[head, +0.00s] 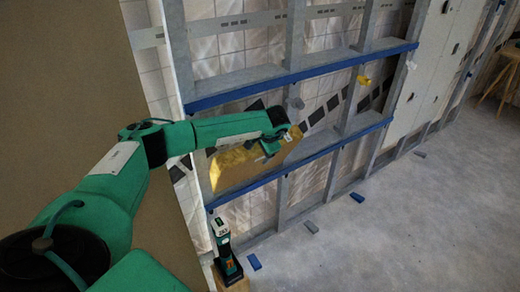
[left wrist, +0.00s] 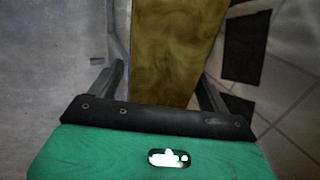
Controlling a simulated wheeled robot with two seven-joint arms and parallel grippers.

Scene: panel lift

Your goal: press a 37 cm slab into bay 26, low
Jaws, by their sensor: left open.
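A golden-brown slab (head: 236,170) sits at the lower left bay of the metal stud frame, above the lower blue rail (head: 250,187). The slab also shows in the left wrist view (left wrist: 175,45), running up from between the fingers. My left gripper (head: 277,141) is at the slab's upper right part in the head view. Its fingers (left wrist: 162,72) are apart on either side of the slab, open; I cannot tell whether they touch it. No bay number is legible. How deep the slab sits is unclear. My right gripper is not in view.
An upper blue rail (head: 300,75) crosses the studs. A cordless tool (head: 224,250) stands at the lower left, by a large brown board (head: 70,60). Several blue blocks, one at the right (head: 357,197), lie on the open grey floor (head: 400,240). A stool (head: 505,75) is far right.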

